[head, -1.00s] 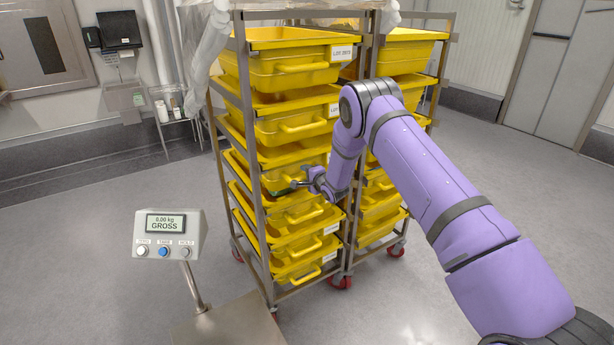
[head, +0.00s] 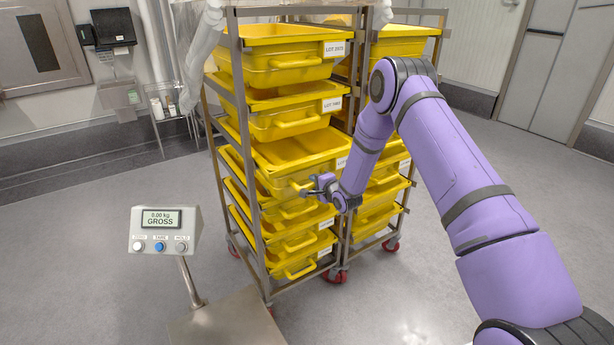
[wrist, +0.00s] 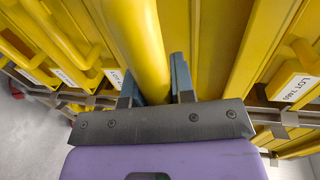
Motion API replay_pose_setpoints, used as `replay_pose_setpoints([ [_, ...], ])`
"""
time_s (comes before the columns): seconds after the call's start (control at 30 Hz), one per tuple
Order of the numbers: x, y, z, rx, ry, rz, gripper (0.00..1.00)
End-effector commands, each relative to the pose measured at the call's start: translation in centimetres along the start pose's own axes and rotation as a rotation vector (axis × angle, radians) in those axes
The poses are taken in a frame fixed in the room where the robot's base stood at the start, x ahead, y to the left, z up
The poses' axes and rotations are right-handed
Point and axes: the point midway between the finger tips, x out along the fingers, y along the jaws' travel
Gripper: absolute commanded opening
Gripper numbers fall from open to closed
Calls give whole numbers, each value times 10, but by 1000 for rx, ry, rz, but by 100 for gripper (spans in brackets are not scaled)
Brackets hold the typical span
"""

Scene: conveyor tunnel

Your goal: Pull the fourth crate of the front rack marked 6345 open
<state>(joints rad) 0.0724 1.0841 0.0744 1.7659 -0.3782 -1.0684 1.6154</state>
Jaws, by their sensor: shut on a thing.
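The front rack (head: 238,110) holds a column of yellow crates. The third crate from the top (head: 298,148) stands out toward me past the crates above it, and its inside shows. My gripper (head: 306,188) is at this crate's front handle. In the wrist view, the two fingers of my gripper (wrist: 154,88) are shut around the yellow handle (wrist: 143,40), one on each side. The number 6345 cannot be read on any label. My gripper and forearm partly hide the crate's front and the crates below it.
A second rack (head: 443,45) with yellow crates stands close behind to the right. A scale with a display (head: 160,218) and a flat platform (head: 230,325) stands at the front left. Grey floor (head: 90,270) is clear left of the scale.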

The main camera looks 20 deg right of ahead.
Motion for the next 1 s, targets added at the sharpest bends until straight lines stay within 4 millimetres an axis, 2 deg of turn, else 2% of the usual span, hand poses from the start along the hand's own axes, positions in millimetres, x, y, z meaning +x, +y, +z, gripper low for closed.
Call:
replay_pose_setpoints([
  [0.03,-16,4,-2,5,4,3,0],
  [0.3,-98,21,-2,4,4,4,0],
  [0.5,-144,30,-1,3,2,2,0],
  [0.7,-172,36,-1,2,2,1,0],
  [1.0,-182,38,0,-1,1,-1,0],
])
